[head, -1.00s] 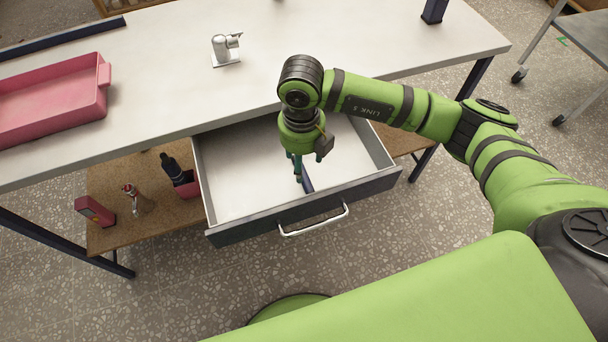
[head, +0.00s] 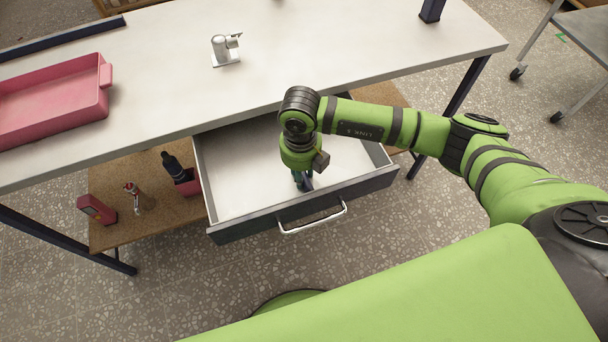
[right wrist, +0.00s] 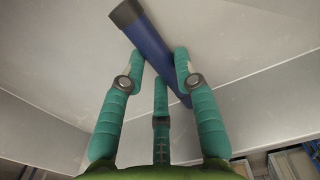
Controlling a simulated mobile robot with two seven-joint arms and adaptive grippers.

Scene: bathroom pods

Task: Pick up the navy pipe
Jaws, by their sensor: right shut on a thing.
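The navy pipe (right wrist: 150,38) shows in the right wrist view as a dark blue tube with a blackish end, lying slanted from upper left to lower right between my fingers. My right gripper (right wrist: 160,68) has teal fingers closed on it. In the head view the right gripper (head: 301,184) points down into the open drawer (head: 240,172), near its front panel. Only a little of the pipe shows there, mostly hidden by the gripper. I cannot tell whether the pipe touches the drawer floor. My left gripper is not in view.
The drawer sits under a white tabletop (head: 340,45) and its walls surround my gripper. A pink tray (head: 50,105) and a metal fixture (head: 226,50) stand on top. A brown lower shelf (head: 150,228) holds several small items. A grey cart (head: 585,30) stands at upper right.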

